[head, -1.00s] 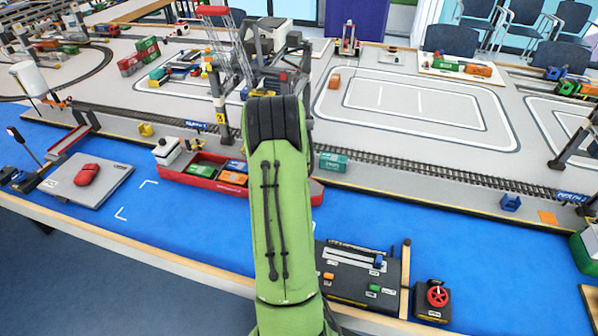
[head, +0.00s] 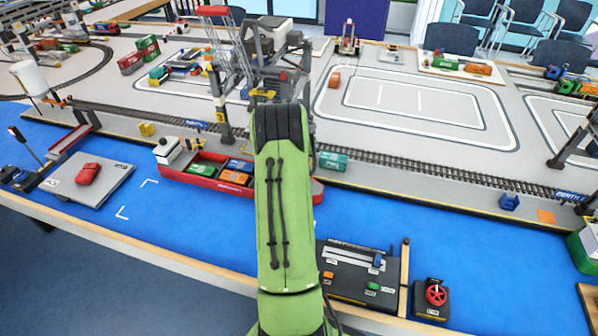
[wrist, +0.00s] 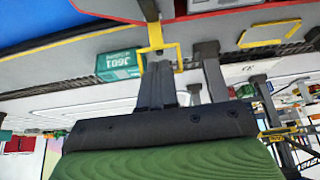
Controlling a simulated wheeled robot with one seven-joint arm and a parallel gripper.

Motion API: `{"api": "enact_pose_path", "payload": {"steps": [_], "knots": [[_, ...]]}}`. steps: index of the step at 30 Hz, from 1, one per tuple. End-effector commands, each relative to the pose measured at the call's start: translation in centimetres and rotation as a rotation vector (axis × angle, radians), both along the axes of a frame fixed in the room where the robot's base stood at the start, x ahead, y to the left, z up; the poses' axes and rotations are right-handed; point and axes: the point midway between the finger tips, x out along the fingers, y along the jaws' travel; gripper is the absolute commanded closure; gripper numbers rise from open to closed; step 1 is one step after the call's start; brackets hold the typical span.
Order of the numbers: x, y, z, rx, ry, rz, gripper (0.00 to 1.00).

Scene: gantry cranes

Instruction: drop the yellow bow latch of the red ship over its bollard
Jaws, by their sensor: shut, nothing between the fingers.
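The red ship (head: 171,176) lies along the blue quay water in the head view, its bow end partly hidden behind my arm. In the wrist view its red hull (wrist: 120,8) runs along the top edge. The yellow bow latch (wrist: 154,33) reaches from the hull over the grey quay and ends in a squared loop. My gripper (wrist: 158,66) is shut and empty, its dark fingertips at the loop; I cannot tell whether they touch it. The bollard cannot be made out clearly at the loop. My arm hides gripper and latch in the head view.
A teal container (head: 332,161) stands on the quay close to my arm; it also shows in the wrist view (wrist: 119,66). A gantry crane (head: 283,60) rises behind my arm. A black control panel (head: 345,285) and a red handwheel (head: 437,294) sit at the front.

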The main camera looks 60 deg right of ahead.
Motion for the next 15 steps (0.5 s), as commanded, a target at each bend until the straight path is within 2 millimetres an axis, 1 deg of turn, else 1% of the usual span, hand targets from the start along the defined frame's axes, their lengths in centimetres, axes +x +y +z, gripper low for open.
{"api": "enact_pose_path", "payload": {"steps": [15], "knots": [[0.3, -1.8, -1.0, 0.000, 0.000, 0.000, 1.00]]}}
